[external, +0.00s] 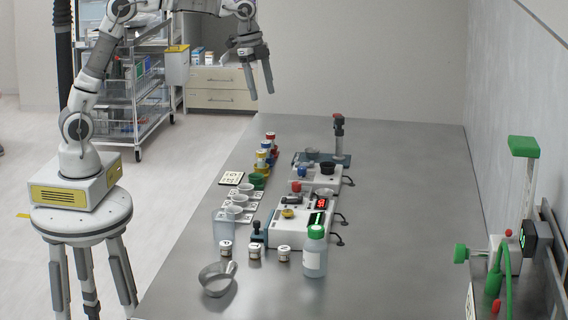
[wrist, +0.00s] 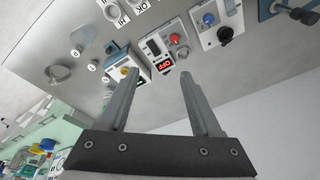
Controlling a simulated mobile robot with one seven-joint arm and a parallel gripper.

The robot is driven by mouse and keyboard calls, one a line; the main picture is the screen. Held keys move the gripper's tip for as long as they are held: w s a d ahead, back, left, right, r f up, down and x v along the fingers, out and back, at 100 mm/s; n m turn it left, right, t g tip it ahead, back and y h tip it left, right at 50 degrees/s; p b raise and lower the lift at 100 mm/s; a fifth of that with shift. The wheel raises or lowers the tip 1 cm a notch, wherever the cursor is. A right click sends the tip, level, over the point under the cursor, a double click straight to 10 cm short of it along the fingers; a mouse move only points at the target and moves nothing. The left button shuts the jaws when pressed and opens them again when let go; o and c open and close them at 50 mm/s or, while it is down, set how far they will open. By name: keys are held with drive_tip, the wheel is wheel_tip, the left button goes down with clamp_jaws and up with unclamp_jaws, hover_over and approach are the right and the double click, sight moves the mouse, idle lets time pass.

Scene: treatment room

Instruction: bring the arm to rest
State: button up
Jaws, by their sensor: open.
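My gripper (external: 260,80) is open and empty, held high above the far left part of the steel table (external: 390,230). In the wrist view my gripper (wrist: 160,95) shows two grey fingers spread apart with nothing between them. My arm rises from a white base on a round stool left of the table and bends over toward the table. No object touches the fingers.
White devices (external: 289,223) with a red display stand mid-table. Around them are white cups (external: 234,212), a green-capped bottle (external: 314,256), a metal scoop (external: 217,278) and several coloured jars (external: 262,158). A wire-shelf cart (external: 135,95) stands behind. The table's right side is mostly clear.

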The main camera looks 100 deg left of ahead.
drive_tip(key=s+d+r+n+y, duration=0.1)
drive_tip(key=s+d+r+n, duration=0.15)
drive_tip(key=s+d, duration=0.45)
drive_tip(key=s+d+f+n+t, duration=0.1)
drive_tip(key=s+d, duration=0.3)
drive_tip(key=s, duration=0.7)
drive_tip(key=s+d+f+n+t, duration=0.2)
drive_tip(key=s+d+n, duration=0.1)
drive_tip(key=s, duration=0.8)
drive_tip(key=shift+d+f+n+p, duration=0.2)
drive_tip(key=shift+d+n+p, duration=0.15)
drive_tip(key=shift+d, duration=0.3)
